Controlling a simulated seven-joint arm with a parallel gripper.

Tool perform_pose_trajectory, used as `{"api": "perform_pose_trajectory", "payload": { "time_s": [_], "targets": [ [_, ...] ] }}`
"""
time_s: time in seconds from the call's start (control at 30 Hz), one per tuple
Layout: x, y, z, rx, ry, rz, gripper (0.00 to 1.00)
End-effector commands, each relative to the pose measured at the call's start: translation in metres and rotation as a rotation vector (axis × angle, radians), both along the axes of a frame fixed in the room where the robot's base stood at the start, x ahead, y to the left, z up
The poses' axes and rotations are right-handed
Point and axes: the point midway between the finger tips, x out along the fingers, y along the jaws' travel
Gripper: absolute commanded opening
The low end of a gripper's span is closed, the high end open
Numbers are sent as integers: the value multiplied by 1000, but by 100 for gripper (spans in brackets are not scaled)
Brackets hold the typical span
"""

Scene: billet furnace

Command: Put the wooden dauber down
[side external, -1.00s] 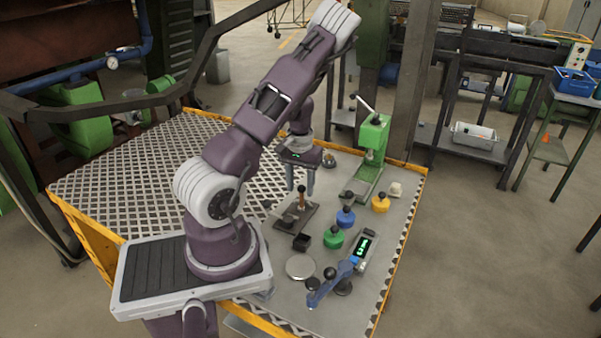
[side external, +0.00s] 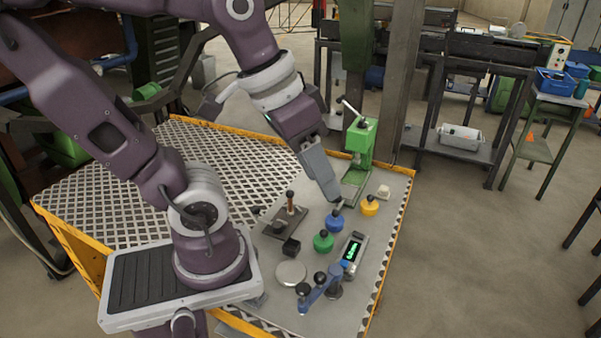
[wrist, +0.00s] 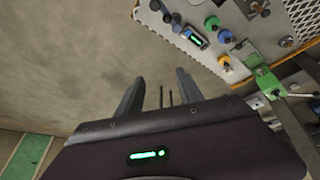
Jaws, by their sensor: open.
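A small upright tool with a brown wooden handle and dark top, which looks like the wooden dauber (side external: 290,202), stands at a flat dark plate (side external: 283,222) on the left of the grey worktop in the side view. My gripper (side external: 335,199) is to its right, tilted downward. In that view its tips overlap the top of the blue-lidded pot (side external: 334,223); I cannot tell the height between them. In the wrist view my gripper (wrist: 160,88) has its fingers apart with nothing between them.
A green lever press (side external: 361,142) stands behind. A yellow pot (side external: 370,206), green pot (side external: 323,241), meter with lit display (side external: 352,250), dark cube (side external: 291,246), round pale disc (side external: 291,272) and blue-armed device (side external: 318,291) share the worktop. Bare floor (wrist: 70,60) lies beyond its edge.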

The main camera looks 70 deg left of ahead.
Motion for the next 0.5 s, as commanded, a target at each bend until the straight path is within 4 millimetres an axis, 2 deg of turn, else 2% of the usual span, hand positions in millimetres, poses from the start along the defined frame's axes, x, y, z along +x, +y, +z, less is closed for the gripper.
{"api": "perform_pose_trajectory", "payload": {
  "time_s": [0.03,0.13,0.5],
  "targets": [
    [-12,-3,2,41,-40,-23,44],
    [-25,-3,2,94,-79,-36,44],
    [-27,-2,2,102,-87,-34,44]
  ]
}}
